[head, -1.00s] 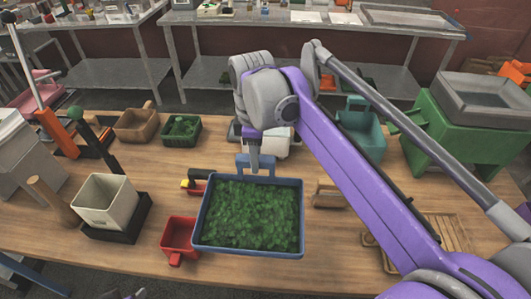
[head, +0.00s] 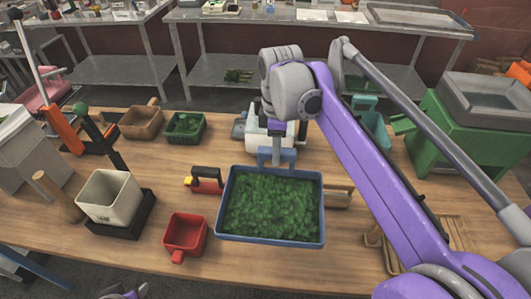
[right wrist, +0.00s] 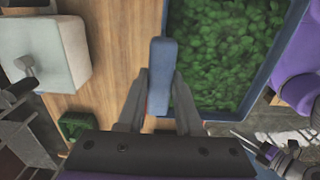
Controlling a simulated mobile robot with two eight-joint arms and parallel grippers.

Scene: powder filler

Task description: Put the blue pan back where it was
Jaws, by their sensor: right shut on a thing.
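The blue pan (head: 232,238), full of green leafy bits (head: 270,205), is level in the middle of the head view and appears held above the wooden table. My right gripper (head: 276,160) is shut on its blue handle at the pan's far side. In the right wrist view, the two fingers of the right gripper (right wrist: 160,100) stand either side of the blue handle (right wrist: 160,70). A purple and grey part of my left arm (head: 125,292) shows at the bottom edge of the head view; its finger state is unclear.
A white machine (head: 255,135) stands just behind the handle. A black-handled red tool (head: 207,185) and a red scoop (head: 184,234) lie left of the pan. A wooden block (head: 340,197) is partly hidden at its right. A white bin (head: 105,197) stands further left.

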